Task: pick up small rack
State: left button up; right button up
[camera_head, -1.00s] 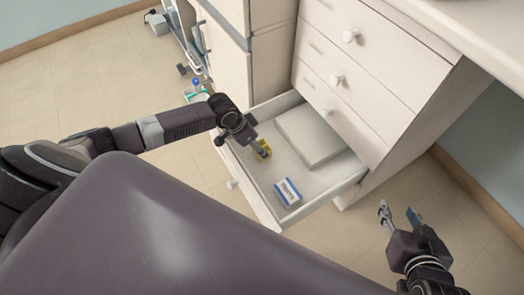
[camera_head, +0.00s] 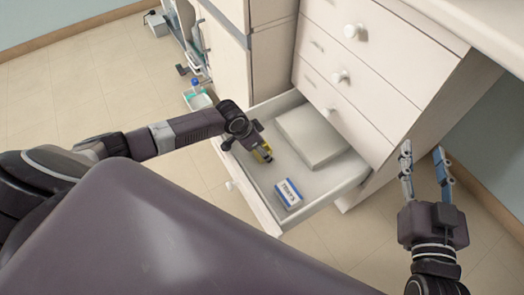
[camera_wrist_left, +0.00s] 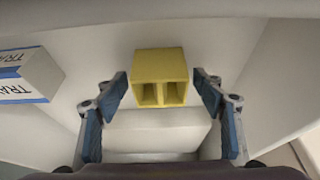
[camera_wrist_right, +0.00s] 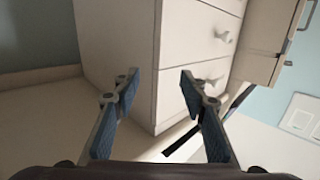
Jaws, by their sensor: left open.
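The small rack (camera_wrist_left: 161,70) is a yellow block with two square openings. It lies in the open bottom drawer, and in the head view the rack (camera_head: 262,154) is partly hidden by my left gripper. My left gripper (camera_head: 259,148) reaches down into the drawer. In the left wrist view its blue-padded fingers (camera_wrist_left: 161,88) are open, one on each side of the rack, with gaps between pads and rack. My right gripper (camera_head: 424,168) is open and empty, in the air to the right of the drawer cabinet; its spread fingers (camera_wrist_right: 160,82) show in the right wrist view.
The open drawer (camera_head: 329,191) also holds a white and blue labelled box (camera_head: 288,194) and a flat white box (camera_head: 309,137). Closed drawers with round knobs (camera_head: 340,77) rise behind it. A counter edge (camera_head: 480,38) overhangs at upper right.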

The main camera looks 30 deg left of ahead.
pick_arm(q)
jog(key=shift+c, duration=0.6)
jog(key=c, duration=1.2)
jog(key=shift+o, duration=0.2)
jog(key=shift+r, duration=0.15)
